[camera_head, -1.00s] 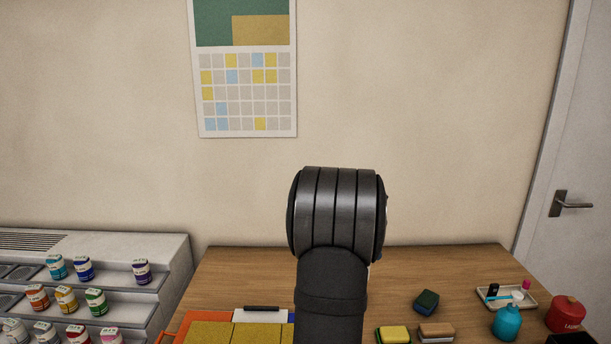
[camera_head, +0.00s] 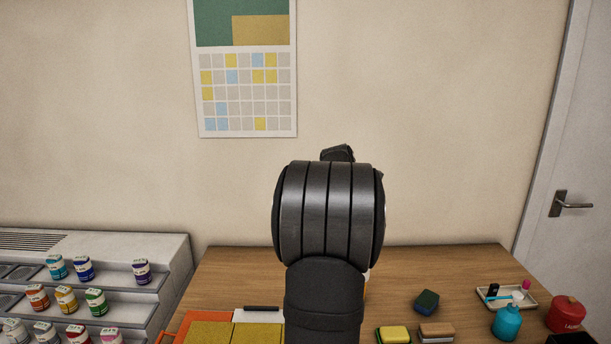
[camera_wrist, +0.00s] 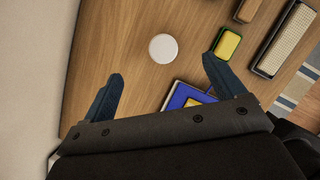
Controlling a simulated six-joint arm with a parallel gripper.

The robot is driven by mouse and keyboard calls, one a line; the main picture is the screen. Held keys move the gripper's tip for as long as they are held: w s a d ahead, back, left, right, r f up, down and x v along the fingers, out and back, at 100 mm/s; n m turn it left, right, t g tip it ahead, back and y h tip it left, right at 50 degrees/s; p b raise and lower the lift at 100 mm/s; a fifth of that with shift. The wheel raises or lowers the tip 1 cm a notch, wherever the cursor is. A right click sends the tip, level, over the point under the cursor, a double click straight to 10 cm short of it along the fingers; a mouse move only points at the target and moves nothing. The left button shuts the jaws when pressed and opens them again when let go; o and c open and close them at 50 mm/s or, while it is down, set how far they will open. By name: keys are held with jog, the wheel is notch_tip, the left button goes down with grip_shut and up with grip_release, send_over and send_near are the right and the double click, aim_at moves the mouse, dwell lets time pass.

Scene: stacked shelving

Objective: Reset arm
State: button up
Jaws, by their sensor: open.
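My gripper (camera_wrist: 160,97) shows in the wrist view with its two dark fingers spread wide and nothing between them. It is above the wooden table (camera_wrist: 130,55). A white round disc (camera_wrist: 163,48) lies on the table beyond the fingertips. In the head view my dark arm stands in the middle and hides the gripper's fingers and part of the table (camera_head: 230,280).
A yellow-and-green sponge (camera_wrist: 227,43) and a blue-edged tray (camera_wrist: 180,97) lie near the right finger. A stepped shelf (camera_head: 170,250) with several paint jars stands left. A teal bottle (camera_head: 507,322), red pot (camera_head: 566,312) and small tray (camera_head: 490,302) stand right.

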jog(key=v, duration=0.9)
jog(key=x, duration=1.7)
jog(key=shift+f, duration=0.2)
notch_tip(320, 180, down, 8)
jog(key=shift+r, duration=0.35)
jog(key=shift+r, duration=0.1)
notch_tip(320, 180, up, 8)
jog(key=shift+s+a, duration=0.1)
jog(key=v, duration=1.2)
jog(key=shift+r, duration=0.2)
jog(key=shift+a, duration=0.1)
